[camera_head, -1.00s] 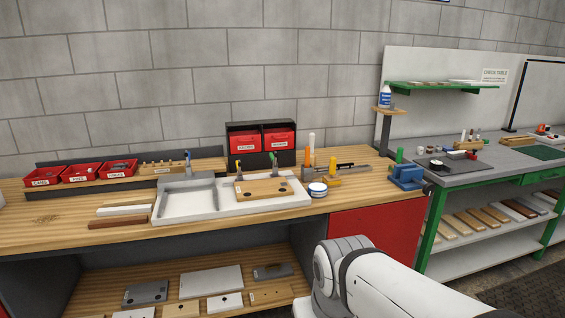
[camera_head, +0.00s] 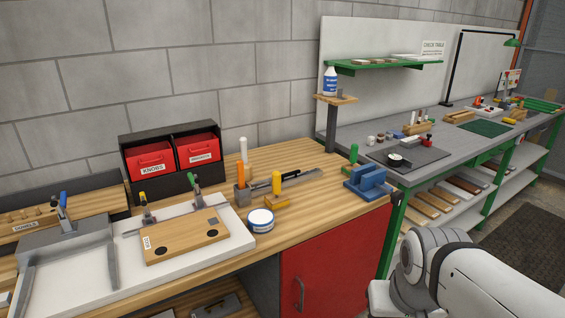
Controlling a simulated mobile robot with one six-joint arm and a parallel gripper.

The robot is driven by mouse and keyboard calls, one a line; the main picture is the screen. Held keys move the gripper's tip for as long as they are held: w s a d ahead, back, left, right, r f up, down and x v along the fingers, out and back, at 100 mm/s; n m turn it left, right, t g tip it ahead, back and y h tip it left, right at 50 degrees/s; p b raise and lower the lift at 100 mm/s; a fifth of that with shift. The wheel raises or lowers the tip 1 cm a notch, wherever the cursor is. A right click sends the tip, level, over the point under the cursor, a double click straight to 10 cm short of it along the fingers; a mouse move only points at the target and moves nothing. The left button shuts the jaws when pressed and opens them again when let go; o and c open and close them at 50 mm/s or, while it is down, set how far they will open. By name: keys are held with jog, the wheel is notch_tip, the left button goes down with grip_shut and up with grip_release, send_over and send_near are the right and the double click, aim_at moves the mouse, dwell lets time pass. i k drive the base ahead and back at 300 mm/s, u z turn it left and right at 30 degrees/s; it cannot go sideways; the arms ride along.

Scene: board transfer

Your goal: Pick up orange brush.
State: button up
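An upright orange handle (camera_head: 240,173), which looks like the orange brush, stands in a small grey holder (camera_head: 242,197) on the wooden workbench. Its lower end is hidden inside the holder. A white handle (camera_head: 243,151) stands close behind it. A yellow-orange upright piece (camera_head: 277,183) on a low yellow base stands just to the right. My gripper is out of view; only a white link of my arm shows at the lower right, well apart from the holder.
A white tray (camera_head: 95,288) holds a wooden board (camera_head: 185,240) in clamps. A round white tin (camera_head: 261,221), a blue block fixture (camera_head: 368,184) and a dark tool (camera_head: 300,178) lie near the holder. Red bins (camera_head: 152,158) stand behind. The bench front right is clear.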

aim_at(240, 167)
jog(key=u, duration=0.1)
jog(key=i, duration=1.1)
jog(key=u, duration=0.75)
jog(key=i, duration=0.35)
jog(key=u, duration=0.35)
